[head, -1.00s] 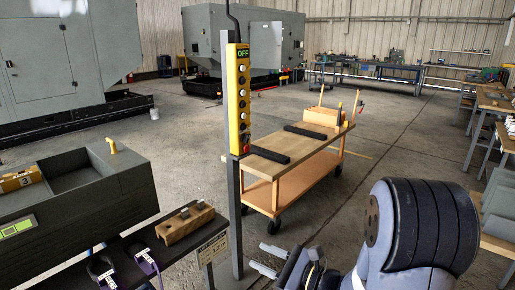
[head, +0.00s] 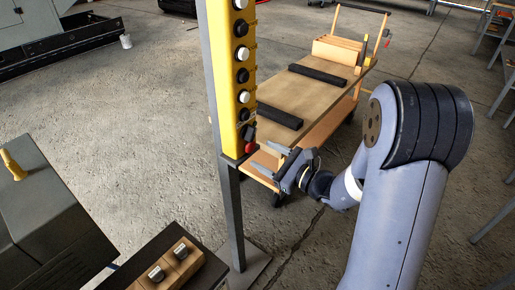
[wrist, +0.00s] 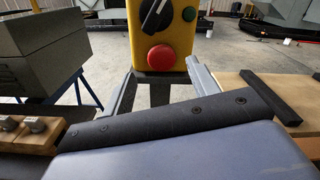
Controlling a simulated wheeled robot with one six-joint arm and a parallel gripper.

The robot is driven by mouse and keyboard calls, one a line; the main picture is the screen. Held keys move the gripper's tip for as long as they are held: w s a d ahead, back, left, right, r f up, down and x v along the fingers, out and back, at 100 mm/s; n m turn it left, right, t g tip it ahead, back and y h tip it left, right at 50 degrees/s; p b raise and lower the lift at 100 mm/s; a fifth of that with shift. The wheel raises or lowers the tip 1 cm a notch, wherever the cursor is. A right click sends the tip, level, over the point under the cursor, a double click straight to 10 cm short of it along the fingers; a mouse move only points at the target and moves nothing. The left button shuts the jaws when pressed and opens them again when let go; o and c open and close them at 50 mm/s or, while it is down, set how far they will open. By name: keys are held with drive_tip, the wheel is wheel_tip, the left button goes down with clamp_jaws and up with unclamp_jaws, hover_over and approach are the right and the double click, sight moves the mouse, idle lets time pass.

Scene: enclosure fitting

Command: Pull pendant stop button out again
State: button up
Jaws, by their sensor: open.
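The yellow pendant (head: 229,85) hangs upright on a grey post, with a column of black and white knobs. Its red stop button (head: 250,148) is at the lower end. My gripper (head: 267,159) is open and empty, just right of and slightly below the button. In the wrist view its fingers (wrist: 160,88) stand apart on either side, below the button. I cannot tell whether the button is pressed in.
A wooden cart (head: 325,92) with black bars on top stands behind the pendant. A wooden block with metal knobs (head: 168,268) lies on a dark bench at lower left, near a grey box (head: 45,215). The grey post (head: 231,215) stands close to my gripper.

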sight(252, 148)
drive_tip(key=shift+x, duration=1.85)
drive_tip(key=shift+c, duration=0.4)
